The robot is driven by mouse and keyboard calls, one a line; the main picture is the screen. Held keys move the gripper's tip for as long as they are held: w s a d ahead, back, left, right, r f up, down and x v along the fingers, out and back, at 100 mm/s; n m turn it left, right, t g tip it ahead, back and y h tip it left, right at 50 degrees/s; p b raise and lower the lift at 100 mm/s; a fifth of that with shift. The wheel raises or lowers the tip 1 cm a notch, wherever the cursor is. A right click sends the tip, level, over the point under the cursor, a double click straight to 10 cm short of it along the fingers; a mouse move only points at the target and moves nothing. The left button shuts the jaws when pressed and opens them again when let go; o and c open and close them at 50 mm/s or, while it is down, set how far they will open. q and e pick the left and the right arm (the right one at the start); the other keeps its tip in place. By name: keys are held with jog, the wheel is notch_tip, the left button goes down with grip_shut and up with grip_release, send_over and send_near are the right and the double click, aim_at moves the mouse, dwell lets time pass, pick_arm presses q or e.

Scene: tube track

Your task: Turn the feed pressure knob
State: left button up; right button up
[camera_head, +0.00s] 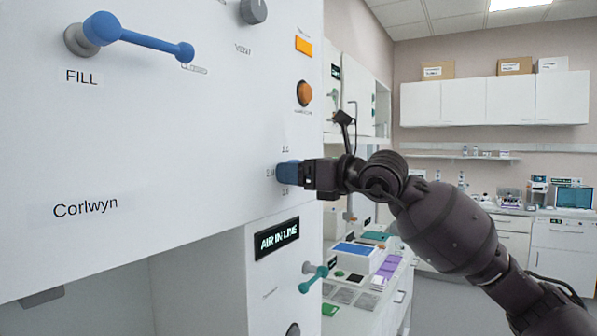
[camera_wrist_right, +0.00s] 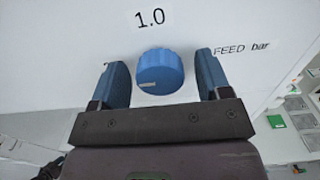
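The feed pressure knob (camera_wrist_right: 160,73) is a blue ribbed dial with a pale pointer mark on its left side. It sits on the white panel below a "1.0" label, with "FEED bar" printed to its right. My right gripper (camera_wrist_right: 161,80) is open, its two blue fingers on either side of the knob with gaps showing at both sides. In the head view my right gripper (camera_head: 291,173) is at the panel's right part, and its fingers hide the knob. My left gripper is not in view.
The white panel (camera_head: 150,150) carries a blue FILL lever (camera_head: 140,39), a grey knob (camera_head: 253,10), an orange button (camera_head: 304,93) and an "AIR IN LINE" display (camera_head: 277,239). A teal valve handle (camera_head: 313,280) sticks out below my right gripper. A bench with trays stands behind.

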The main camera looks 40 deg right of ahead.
jog(key=c, duration=0.9)
jog(key=shift+o, duration=0.2)
